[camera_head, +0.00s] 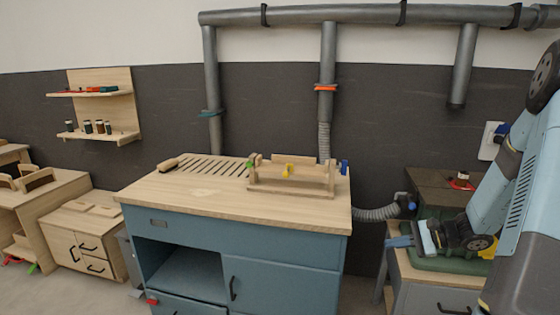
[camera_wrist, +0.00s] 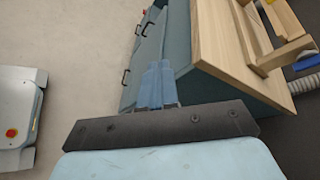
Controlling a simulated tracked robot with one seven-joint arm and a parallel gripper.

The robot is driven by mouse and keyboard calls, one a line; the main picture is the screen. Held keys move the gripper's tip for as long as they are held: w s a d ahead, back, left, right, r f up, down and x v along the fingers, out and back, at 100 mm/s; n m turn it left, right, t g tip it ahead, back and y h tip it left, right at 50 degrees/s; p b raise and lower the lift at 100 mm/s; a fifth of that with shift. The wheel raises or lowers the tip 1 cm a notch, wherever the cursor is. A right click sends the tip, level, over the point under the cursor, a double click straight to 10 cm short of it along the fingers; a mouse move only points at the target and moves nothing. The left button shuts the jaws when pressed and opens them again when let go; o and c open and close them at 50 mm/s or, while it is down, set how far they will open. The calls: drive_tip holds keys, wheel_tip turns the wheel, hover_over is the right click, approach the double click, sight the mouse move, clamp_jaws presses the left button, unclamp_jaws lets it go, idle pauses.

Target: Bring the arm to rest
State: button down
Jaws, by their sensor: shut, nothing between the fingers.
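My arm is on the right side of the head view, in light blue and grey. My gripper (camera_head: 400,242) is at its lower end, pointing left, in front of the small cabinet at the right. In the wrist view my gripper (camera_wrist: 158,84) shows two blue fingers side by side, shut and with nothing between them. The workbench (camera_head: 170,197) with a wooden top and blue-grey body stands to the left of the gripper in the head view. The workbench (camera_wrist: 210,40) also shows beyond the fingers in the wrist view.
A wooden clamping frame (camera_head: 290,190) with yellow and blue knobs stands on the workbench. A dark green machine (camera_head: 440,262) sits on the right cabinet, close to my gripper. A grey hose (camera_head: 375,213) runs beside the bench. Bare floor (camera_wrist: 75,40) lies left of the bench.

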drive_tip(key=s+a+r+n+h, duration=0.5)
drive_tip(key=s+r+n+h, duration=0.1)
drive_tip(key=s+r, duration=0.6)
drive_tip(key=s+a+r+n+h, duration=0.5)
drive_tip(key=s+r+n+h, duration=0.1)
drive_tip(key=s+r, duration=0.6)
drive_tip(key=shift+a+r+n+t, duration=0.15)
drive_tip(key=shift+r+n+t, duration=0.3)
drive_tip(key=shift+n, duration=0.35)
drive_tip(key=c, duration=1.8)
unclamp_jaws()
